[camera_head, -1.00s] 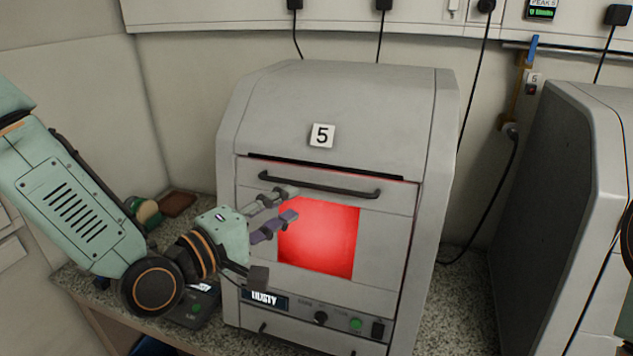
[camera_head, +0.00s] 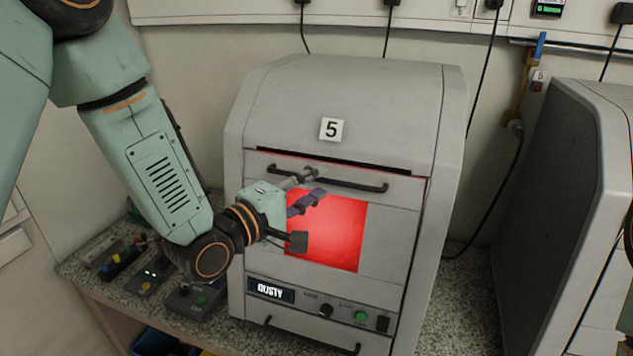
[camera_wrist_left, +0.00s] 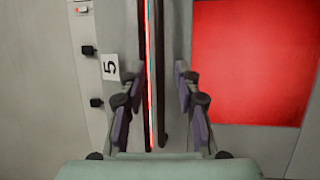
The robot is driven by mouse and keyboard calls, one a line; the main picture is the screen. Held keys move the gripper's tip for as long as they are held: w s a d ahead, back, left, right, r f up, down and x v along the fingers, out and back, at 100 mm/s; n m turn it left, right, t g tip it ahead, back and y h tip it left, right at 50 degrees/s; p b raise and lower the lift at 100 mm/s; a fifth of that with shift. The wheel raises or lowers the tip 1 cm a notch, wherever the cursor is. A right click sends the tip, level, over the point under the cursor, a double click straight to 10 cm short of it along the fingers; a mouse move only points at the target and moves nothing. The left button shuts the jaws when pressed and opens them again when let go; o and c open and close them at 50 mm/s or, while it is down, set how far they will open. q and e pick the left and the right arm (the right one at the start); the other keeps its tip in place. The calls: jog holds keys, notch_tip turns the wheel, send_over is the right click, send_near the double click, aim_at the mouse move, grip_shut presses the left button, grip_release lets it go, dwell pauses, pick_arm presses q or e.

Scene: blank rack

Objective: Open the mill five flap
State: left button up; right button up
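Mill five (camera_head: 285,95) is a grey cabinet with a sloped hood and a "5" label (camera_head: 331,129). Its front flap (camera_head: 389,232) has a glowing red window (camera_head: 336,240) and a dark bar handle (camera_head: 358,186) along its top. The flap looks shut, with a thin red-lit seam above it. My left gripper (camera_head: 318,184) is at the left part of the handle. In the left wrist view, its purple-padded fingers (camera_wrist_left: 158,88) are apart, with the dark handle bar (camera_wrist_left: 163,112) between them. I cannot tell whether they touch it. My right gripper is out of view.
Small control boxes (camera_head: 192,302) lie on the speckled worktop (camera_head: 227,334) at left. Another grey machine (camera_head: 560,190) stands close on the right, with a cable hanging between.

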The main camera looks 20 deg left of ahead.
pick_arm(q)
jog(key=shift+w+d, duration=0.5)
jog(key=shift+w+d+f, duration=0.1)
jog(key=shift+w+d, duration=0.05)
jog(key=shift+w, duration=0.2)
jog(key=shift+s+a, duration=0.1)
jog(key=shift+a, duration=0.15)
jog(key=shift+c, duration=0.8)
jog(key=shift+s+a, duration=0.1)
jog(key=shift+s, duration=0.2)
jog(key=c, duration=0.3)
jog(key=shift+c, duration=0.7)
jog(key=shift+w, duration=0.15)
grip_shut()
